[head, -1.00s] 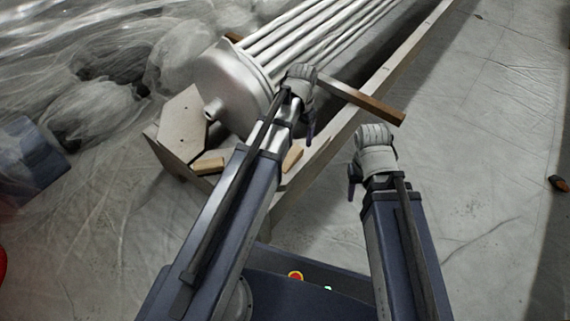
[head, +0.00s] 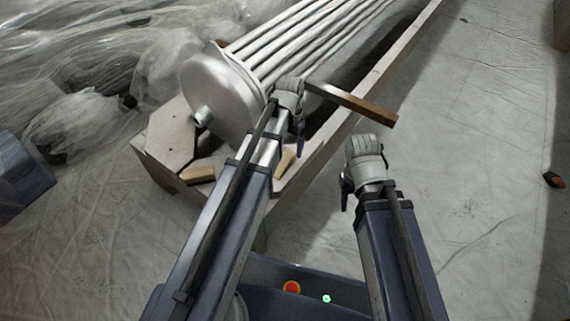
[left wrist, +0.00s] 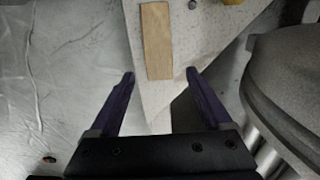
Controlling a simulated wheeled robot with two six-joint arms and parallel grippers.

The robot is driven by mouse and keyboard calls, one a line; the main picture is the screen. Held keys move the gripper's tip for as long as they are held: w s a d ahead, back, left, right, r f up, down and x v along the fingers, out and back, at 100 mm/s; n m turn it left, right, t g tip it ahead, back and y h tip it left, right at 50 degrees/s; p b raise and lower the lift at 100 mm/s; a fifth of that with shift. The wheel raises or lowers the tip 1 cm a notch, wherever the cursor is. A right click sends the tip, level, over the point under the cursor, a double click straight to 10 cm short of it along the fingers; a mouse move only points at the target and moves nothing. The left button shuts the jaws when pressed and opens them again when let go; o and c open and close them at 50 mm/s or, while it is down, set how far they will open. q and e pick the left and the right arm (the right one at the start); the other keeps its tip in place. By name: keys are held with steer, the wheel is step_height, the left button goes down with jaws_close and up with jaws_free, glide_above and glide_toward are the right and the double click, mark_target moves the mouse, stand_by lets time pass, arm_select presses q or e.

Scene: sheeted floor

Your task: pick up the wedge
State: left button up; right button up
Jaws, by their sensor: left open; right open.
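Two small pale wooden wedges lie at the near end of the long wooden crate (head: 330,136). One wedge (head: 198,174) is at the left, the other (head: 286,163) is beside my left arm. My left gripper (head: 299,147) hangs over the crate near the right-hand wedge, mostly hidden by its wrist. In the left wrist view its jaws (left wrist: 161,74) are open and empty. A wooden wedge (left wrist: 157,40) lies on a pale board ahead of the fingertips, roughly in line with the gap. My right gripper (head: 345,188) is outside the crate over the floor, largely hidden, holding nothing visible.
A metal tube bundle with a round end (head: 220,95) fills the crate. A brown wooden bar (head: 350,102) crosses the crate's right wall. Plastic-wrapped things (head: 165,65) and a blue box (head: 20,175) are at left. The floor (head: 470,190) at right is mostly clear.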

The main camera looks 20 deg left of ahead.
mark_target(289, 154)
arm_select(q)
step_height(289, 154, down, 5)
steer(key=b, duration=0.4)
steer(key=shift+r, duration=0.15)
steer(key=shift+r, duration=0.1)
jaws_close()
